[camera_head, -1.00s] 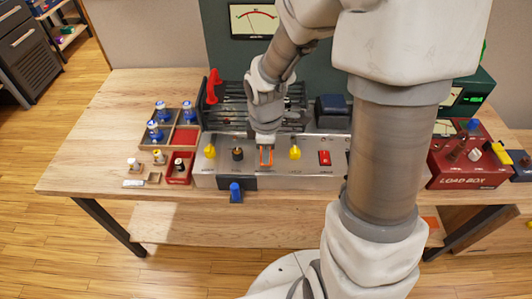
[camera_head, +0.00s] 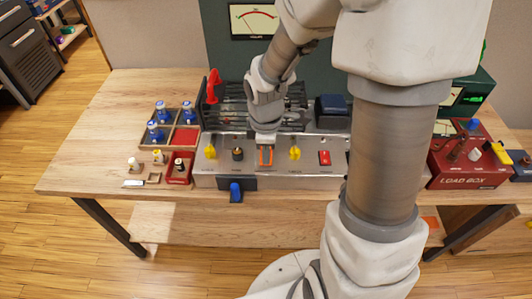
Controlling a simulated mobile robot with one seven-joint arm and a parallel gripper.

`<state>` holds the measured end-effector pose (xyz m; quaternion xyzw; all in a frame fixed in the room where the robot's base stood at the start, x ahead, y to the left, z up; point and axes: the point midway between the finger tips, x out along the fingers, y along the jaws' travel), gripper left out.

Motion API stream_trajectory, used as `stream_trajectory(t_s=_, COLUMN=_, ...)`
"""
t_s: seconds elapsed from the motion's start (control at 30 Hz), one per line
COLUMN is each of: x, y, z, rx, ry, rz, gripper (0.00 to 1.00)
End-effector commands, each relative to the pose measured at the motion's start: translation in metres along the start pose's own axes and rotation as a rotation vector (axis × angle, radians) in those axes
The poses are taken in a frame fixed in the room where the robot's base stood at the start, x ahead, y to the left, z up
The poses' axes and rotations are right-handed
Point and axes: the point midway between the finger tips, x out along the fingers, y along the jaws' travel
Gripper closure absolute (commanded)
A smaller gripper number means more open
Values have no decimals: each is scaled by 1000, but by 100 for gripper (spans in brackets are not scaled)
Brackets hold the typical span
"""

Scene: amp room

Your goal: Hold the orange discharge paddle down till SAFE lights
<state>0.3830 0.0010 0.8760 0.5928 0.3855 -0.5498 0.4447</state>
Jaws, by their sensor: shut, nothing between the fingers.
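My gripper (camera_head: 266,143) is shut and empty, pointing down right at the back end of the paddle. Its fingertips are small and partly hidden, and I cannot tell whether they touch or press the paddle. I cannot make out a lit SAFE lamp.
Yellow knobs (camera_head: 211,149) and (camera_head: 295,150) flank the paddle, with a red switch (camera_head: 325,158) to the right. A blue lever (camera_head: 235,191) is on the chassis front. Trays of tubes (camera_head: 160,135) stand left. A red load box (camera_head: 470,160) stands right.

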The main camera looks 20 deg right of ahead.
Motion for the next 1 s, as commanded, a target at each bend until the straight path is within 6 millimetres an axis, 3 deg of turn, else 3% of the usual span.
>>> stream_trajectory(t_s=0.4, x=0, y=0, z=0, rx=0, ry=0, rz=-1, gripper=100)
stream_trajectory(t_s=0.77, x=-16, y=2, z=0, rx=0, ry=0, rz=-1, gripper=100)
stream_trajectory(t_s=1.0, x=-16, y=2, z=0, rx=0, ry=0, rz=0, gripper=100)
